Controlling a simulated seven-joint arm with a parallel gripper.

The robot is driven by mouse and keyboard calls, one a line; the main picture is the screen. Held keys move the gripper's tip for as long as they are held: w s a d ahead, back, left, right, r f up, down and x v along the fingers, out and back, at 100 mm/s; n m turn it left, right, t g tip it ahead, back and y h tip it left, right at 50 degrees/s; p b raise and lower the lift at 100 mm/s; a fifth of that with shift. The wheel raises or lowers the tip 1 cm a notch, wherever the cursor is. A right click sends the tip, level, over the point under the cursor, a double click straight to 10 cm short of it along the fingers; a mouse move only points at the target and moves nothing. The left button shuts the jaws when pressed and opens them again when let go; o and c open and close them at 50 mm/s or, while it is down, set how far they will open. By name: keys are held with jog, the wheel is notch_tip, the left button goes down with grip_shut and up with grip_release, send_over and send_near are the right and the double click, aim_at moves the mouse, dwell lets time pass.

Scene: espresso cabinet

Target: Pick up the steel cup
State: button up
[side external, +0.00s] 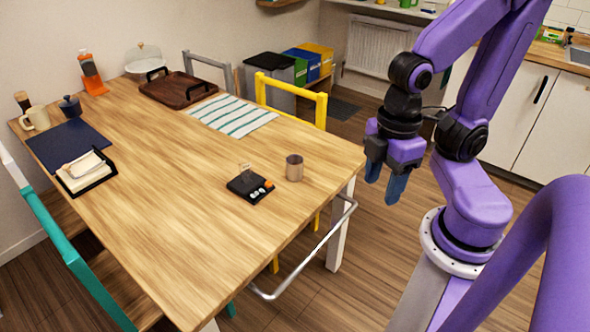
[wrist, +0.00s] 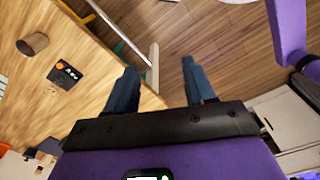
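The steel cup (side external: 294,168) stands upright near the right end of the wooden table, beside a black scale. In the wrist view the cup (wrist: 33,44) is at the upper left. My gripper (side external: 383,192) is off the table's right end, above the floor, pointing down and apart from the cup. In the wrist view its two blue fingers (wrist: 160,82) are spread with nothing between them.
A striped cloth (side external: 232,115) and brown tray (side external: 178,89) lie farther back. A yellow chair (side external: 291,95) stands behind the table; a metal rail (side external: 305,255) runs below its edge.

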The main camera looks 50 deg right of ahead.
jog(key=o, duration=0.5)
jog(key=shift+c, duration=0.2)
jog(key=w+f+n+t+h, duration=0.15)
jog(key=w+f+h, duration=0.25)
jog(key=w, duration=0.5)
jog(key=w+f+n+h, duration=0.2)
jog(key=w+f+h, duration=0.2)
jog(key=w, duration=0.5)
jog(key=n+t+h, duration=0.3)
jog(key=n+h, duration=0.2)
jog(key=n, duration=0.2)
send_near(292, 172)
jog(key=shift+m, duration=0.35)
jog(key=x, duration=0.7)
jog(key=shift+w+d, duration=0.2)
jog(key=shift+w, duration=0.1)
jog(key=shift+t, duration=0.35)
jog(key=shift+s+x, duration=0.15)
jog(key=shift+x, duration=1.15)
jog(key=shift+s+x, duration=0.2)
jog(key=shift+x, duration=1.15)
